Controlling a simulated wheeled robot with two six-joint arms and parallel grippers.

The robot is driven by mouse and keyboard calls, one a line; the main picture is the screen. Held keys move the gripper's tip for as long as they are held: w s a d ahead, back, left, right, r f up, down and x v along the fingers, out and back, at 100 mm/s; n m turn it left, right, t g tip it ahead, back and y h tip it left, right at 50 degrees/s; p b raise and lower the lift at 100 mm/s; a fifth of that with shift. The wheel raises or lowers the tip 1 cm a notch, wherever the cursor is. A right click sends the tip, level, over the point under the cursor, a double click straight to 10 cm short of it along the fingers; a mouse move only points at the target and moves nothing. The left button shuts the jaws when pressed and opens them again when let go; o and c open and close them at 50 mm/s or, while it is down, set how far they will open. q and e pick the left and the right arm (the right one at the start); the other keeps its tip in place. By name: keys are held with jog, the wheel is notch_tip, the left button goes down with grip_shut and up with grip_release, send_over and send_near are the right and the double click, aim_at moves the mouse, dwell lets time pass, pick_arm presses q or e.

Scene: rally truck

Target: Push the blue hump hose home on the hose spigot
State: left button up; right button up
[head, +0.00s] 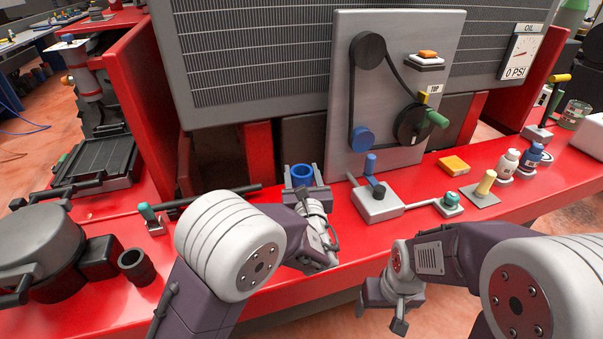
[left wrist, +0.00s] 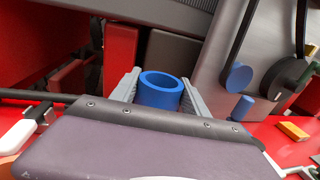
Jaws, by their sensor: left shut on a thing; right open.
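The blue hump hose (head: 302,173) is a short, open-topped blue ring held upright between the grey fingers of my left gripper (head: 304,186), over the red bench. In the left wrist view the hose (left wrist: 160,92) sits between the two fingers of the gripper (left wrist: 160,88), one on each side. Its lower end is hidden behind my gripper body. I cannot make out the hose spigot for certain; whether it is under the hose is hidden. My right gripper (head: 398,316) is open and empty, low at the front edge of the bench.
A black bar (head: 215,198) lies left of the hose. A grey block with a blue lever (head: 378,203) stands close on the right. The belt panel (head: 395,90) rises behind. A round black housing (head: 40,240) and a dark open tube (head: 136,268) are at left.

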pick_arm(q)
jog(key=shift+f+b, duration=1.25)
jog(key=shift+f, duration=0.05)
jog(key=o, duration=1.5)
jog(key=s, duration=0.6)
jog(key=s+d, duration=0.1)
jog(key=s, duration=0.2)
